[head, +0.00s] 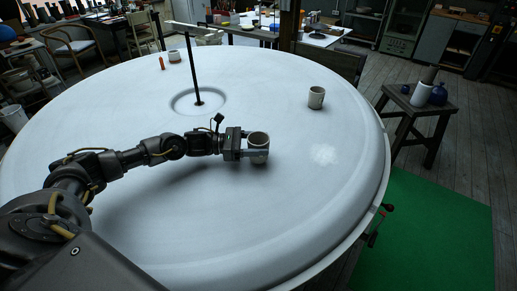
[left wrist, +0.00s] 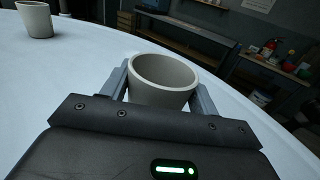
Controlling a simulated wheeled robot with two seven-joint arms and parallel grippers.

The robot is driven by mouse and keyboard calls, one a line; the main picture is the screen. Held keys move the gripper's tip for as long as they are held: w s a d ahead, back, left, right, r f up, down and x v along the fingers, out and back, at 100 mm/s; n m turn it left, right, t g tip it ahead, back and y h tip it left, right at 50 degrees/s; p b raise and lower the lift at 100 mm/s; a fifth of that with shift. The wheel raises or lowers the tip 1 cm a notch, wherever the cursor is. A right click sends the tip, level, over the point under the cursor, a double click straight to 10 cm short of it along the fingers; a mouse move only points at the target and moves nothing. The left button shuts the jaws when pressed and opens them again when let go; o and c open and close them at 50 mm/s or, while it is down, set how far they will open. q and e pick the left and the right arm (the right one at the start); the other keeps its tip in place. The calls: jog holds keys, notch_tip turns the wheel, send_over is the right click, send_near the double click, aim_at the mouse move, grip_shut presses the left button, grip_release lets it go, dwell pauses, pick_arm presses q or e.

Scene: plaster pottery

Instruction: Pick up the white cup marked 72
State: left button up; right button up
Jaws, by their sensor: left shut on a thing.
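A pale cup (head: 258,141) is near the middle of the round white table (head: 130,230), held between the fingers of my left gripper (head: 257,154). In the left wrist view the cup (left wrist: 163,78) is upright, its rim facing up between the two grey fingers of the gripper (left wrist: 163,92). I cannot tell whether its base touches the table. No mark 72 can be read on it. A second pale cup (head: 316,98) stands farther back on the right; it also shows at the upper left of the left wrist view (left wrist: 36,19). My right gripper is not in view.
A dark rod (head: 193,68) rises from the table beyond my arm. A small orange item (head: 162,63) and another small pale vessel (head: 174,56) stand at the far edge. A wooden stool (head: 420,115) with bottles is at the right. The table's front right is clear.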

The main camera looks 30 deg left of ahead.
pick_arm(q)
jog(key=shift+r, duration=0.45)
jog(key=w+a+r+b, duration=0.7)
jog(key=w+a+r, duration=0.2)
jog(key=a+r, duration=0.1)
jog(key=shift+w+r, duration=0.2)
jog(key=shift+w, duration=0.15)
dwell(0.9)
